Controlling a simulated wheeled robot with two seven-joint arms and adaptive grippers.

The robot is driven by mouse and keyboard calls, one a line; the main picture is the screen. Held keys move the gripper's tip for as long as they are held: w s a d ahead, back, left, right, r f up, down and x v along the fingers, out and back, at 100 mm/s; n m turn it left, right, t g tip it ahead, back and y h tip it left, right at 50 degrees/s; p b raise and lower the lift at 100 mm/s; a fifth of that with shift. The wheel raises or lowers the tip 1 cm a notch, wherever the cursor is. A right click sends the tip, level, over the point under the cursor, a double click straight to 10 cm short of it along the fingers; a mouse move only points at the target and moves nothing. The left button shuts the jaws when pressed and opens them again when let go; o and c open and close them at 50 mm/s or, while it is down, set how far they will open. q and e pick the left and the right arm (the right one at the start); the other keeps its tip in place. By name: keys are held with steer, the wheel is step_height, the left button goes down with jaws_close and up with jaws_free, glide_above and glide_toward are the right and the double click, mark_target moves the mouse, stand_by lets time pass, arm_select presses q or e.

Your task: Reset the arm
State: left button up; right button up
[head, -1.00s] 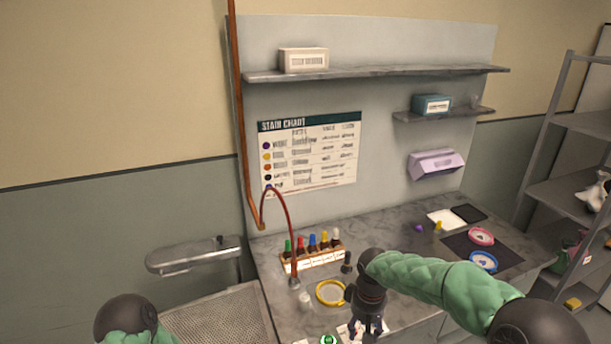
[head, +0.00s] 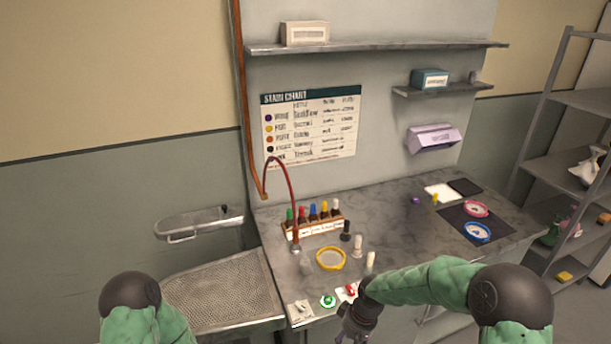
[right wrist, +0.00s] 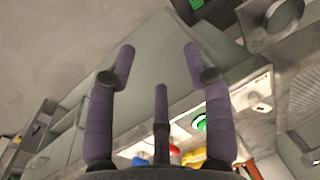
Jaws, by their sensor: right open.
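My right arm comes in from the lower right of the head view, and its gripper (head: 352,330) hangs low at the counter's front edge, partly cut off by the frame. In the right wrist view the right gripper (right wrist: 160,75) shows its fingers spread wide with nothing between them. It is open and empty, and cabinet fronts (right wrist: 150,60) lie beyond the fingers. My left arm shows only as a dark joint and green sleeve at the bottom left of the head view. The left gripper is out of view.
The counter (head: 380,215) holds a bottle rack (head: 312,230), a yellow-rimmed dish (head: 331,258), small stoppered bottles and a green round item (head: 328,301) near its front edge. A perforated drainboard (head: 220,290) lies left. A metal shelf unit (head: 560,165) stands right.

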steer(key=s+a+f+m+y+b, duration=0.1)
steer(key=s+f+m, duration=0.4)
steer(key=s+f, duration=1.2)
steer(key=shift+s+a+f+m+t+y, duration=0.35)
steer(key=shift+s+a+y, duration=0.2)
steer(key=shift+s, duration=0.5)
steer(key=shift+a, duration=0.1)
